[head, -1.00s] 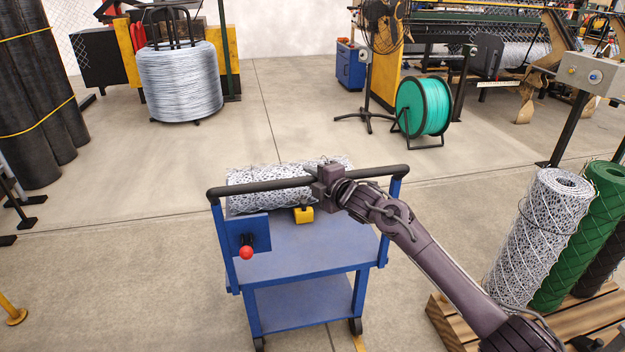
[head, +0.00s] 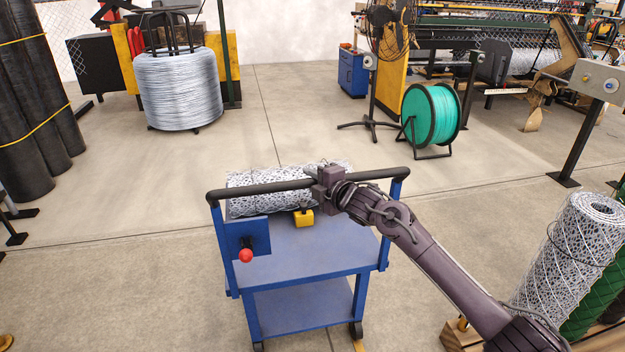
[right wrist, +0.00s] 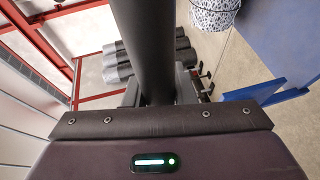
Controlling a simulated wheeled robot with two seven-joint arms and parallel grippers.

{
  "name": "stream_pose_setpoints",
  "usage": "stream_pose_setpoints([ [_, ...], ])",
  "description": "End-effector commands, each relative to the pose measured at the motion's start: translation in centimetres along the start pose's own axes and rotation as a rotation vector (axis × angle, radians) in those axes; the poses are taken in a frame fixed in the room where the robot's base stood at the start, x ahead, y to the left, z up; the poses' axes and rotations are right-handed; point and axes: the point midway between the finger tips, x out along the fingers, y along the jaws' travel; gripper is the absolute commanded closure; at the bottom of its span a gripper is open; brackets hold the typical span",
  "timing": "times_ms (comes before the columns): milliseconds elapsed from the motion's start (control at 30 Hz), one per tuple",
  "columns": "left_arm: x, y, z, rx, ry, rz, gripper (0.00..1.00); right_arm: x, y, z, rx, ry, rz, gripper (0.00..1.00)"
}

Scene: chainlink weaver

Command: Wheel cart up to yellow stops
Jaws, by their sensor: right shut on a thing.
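The blue cart (head: 300,262) stands upright in front of me, with a black push handle (head: 268,188) across its near side. A roll of chainlink mesh (head: 245,200) lies on its top deck. A red-knobbed lever (head: 246,255) and a small yellow block (head: 304,217) are on the cart. My right gripper (head: 327,186) is shut on the handle, right of its middle. In the right wrist view the dark handle bar (right wrist: 143,45) runs into the gripper (right wrist: 160,98). My left gripper is out of view. I cannot make out yellow stops on the floor ahead.
A wire coil (head: 182,90) stands ahead left, and a green spool (head: 432,115) and a fan stand (head: 372,100) ahead right. Mesh rolls (head: 565,255) stand close on the right. Dark rolls (head: 35,110) stand left. The floor (head: 285,125) between is clear.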

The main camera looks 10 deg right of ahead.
Motion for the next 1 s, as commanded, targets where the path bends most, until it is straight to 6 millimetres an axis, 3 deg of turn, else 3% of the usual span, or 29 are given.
stream_pose_setpoints([
  [167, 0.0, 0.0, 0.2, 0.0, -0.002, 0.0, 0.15, 0.0, 0.5, 0.1, -0.001, -0.003, 0.009, 1.0],
  [200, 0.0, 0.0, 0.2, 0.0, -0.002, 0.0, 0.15, 0.0, 0.5, 0.2, -0.001, -0.003, 0.01, 0.74],
  [367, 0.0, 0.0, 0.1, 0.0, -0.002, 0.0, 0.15, 0.0, 0.4, 0.1, -0.001, -0.003, 0.008, 0.55],
  [700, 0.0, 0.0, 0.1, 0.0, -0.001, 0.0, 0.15, -0.4, 0.2, 0.1, -0.002, -0.002, 0.005, 0.55],
  [1000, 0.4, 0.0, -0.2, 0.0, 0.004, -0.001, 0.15, -4.5, 0.1, 0.2, -0.003, -0.002, 0.005, 0.55],
])
